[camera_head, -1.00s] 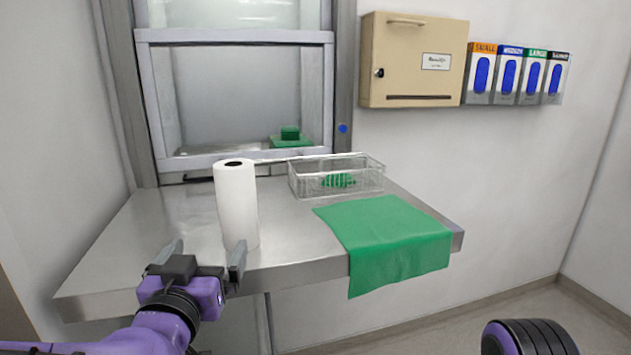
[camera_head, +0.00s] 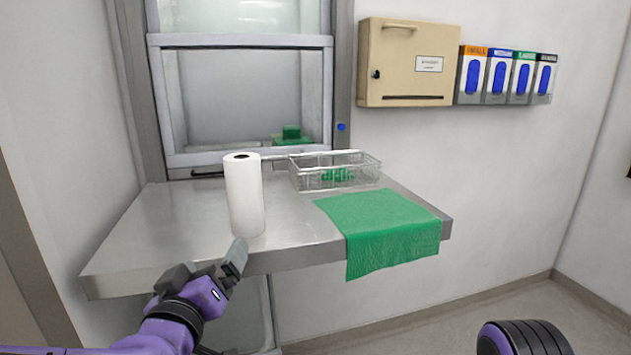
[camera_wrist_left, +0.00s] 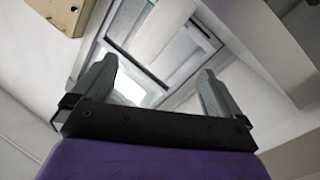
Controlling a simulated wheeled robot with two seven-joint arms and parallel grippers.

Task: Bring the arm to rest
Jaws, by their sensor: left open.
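My left gripper (camera_head: 207,270) is at the lower left of the head view, in front of the steel shelf's front edge and below the paper towel roll. Its fingers are apart and nothing is between them. In the left wrist view both fingers (camera_wrist_left: 155,95) stand wide apart, with the pass-through window frame beyond them. My right gripper is not in view; a black and purple rounded part of mine shows at the bottom right.
The steel shelf (camera_head: 140,250) holds a white paper towel roll (camera_head: 244,200), a wire basket (camera_head: 350,183) with a green item inside, and a green cloth (camera_head: 385,225) hanging over the front edge. A beige box (camera_head: 412,60) and glove dispensers (camera_head: 497,78) are on the wall.

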